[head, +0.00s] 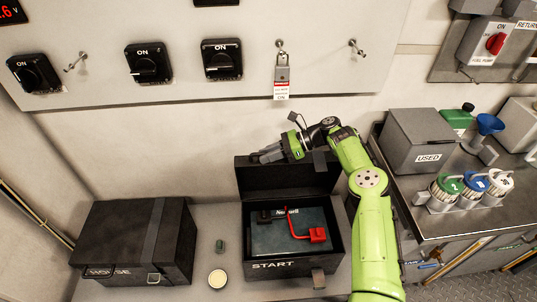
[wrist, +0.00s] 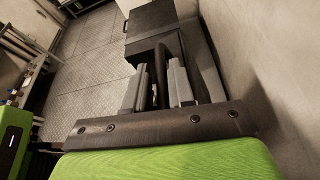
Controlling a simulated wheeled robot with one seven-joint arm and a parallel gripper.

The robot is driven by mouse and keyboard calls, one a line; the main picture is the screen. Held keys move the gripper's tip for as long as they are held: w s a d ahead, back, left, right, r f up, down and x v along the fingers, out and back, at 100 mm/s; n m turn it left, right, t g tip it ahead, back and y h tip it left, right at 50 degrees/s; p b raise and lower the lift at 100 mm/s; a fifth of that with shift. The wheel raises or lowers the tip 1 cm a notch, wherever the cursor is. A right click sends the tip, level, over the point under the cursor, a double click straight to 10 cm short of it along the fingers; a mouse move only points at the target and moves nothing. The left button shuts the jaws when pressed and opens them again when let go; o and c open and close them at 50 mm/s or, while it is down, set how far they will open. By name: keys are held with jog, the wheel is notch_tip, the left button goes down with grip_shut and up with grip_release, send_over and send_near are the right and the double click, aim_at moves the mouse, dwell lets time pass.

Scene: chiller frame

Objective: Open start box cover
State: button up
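The start box (head: 297,264) is a black case marked START on the table. Its cover (head: 285,178) stands raised at the back, so the inside shows. A dark battery-like block (head: 290,232) with a red clamp and lead lies in it. A strap end with a buckle (head: 318,279) hangs at the front. My gripper (head: 262,155) is at the top edge of the raised cover, pointing left. In the wrist view its fingers (wrist: 159,88) are apart with dark material between them. I cannot tell whether they press on it.
A closed black box (head: 135,240) stands to the left. A small green item (head: 220,245) and a round pale-topped tin (head: 217,279) lie between the boxes. The switch panel (head: 180,50) is behind, with a hanging tagged padlock (head: 282,75). A metal bench (head: 435,225) is at right.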

notch_tip(320, 180, up, 10)
jog(key=shift+f+p, duration=0.1)
jog(key=shift+p, duration=0.85)
